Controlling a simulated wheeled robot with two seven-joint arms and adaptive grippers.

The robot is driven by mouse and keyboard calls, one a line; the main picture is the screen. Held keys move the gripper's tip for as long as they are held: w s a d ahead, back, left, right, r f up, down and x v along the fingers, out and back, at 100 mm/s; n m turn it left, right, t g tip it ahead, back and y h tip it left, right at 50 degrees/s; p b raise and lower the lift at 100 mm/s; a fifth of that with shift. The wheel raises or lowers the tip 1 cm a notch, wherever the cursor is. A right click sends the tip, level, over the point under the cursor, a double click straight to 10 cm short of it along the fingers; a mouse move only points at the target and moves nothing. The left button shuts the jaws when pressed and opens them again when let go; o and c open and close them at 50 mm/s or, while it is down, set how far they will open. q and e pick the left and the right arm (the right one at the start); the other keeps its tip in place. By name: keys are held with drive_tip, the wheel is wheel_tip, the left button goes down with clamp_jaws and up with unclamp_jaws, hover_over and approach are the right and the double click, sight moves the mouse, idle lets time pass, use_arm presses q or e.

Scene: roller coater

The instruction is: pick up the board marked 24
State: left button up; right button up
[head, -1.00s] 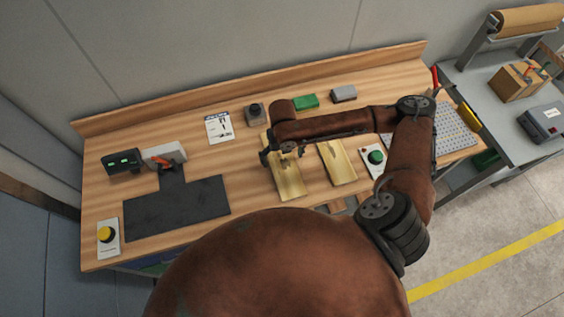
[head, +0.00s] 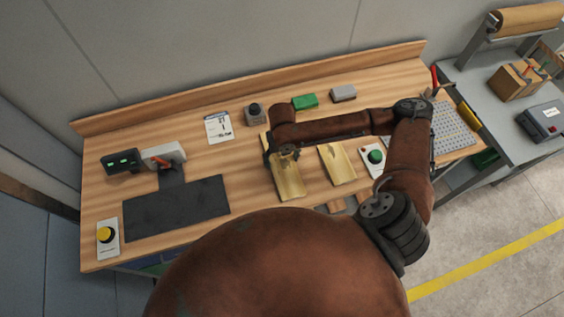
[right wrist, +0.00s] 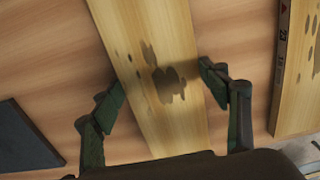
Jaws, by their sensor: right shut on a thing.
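A long yellowish wooden board (head: 289,182) lies on the workbench under my right gripper (head: 283,154). In the right wrist view the board (right wrist: 160,50) has dark brown blotches, and no number on it is visible. My right gripper (right wrist: 155,82) is shut on this board across its width, one finger on each long side. A second, similar board (head: 337,163) lies to the right, apart from it. In the right wrist view the second board (right wrist: 299,85) shows the mark 23 on its edge. My left gripper is not in view.
The workbench (head: 130,190) also holds a black plate (head: 180,208), a green-button box (head: 375,157), a yellow-button box (head: 107,235), a paper sheet (head: 219,127), a green block (head: 305,101) and a perforated grey plate (head: 455,130). A wall stands behind.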

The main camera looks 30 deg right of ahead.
drive_tip(key=shift+c, duration=1.2)
drive_tip(key=shift+r, duration=0.1)
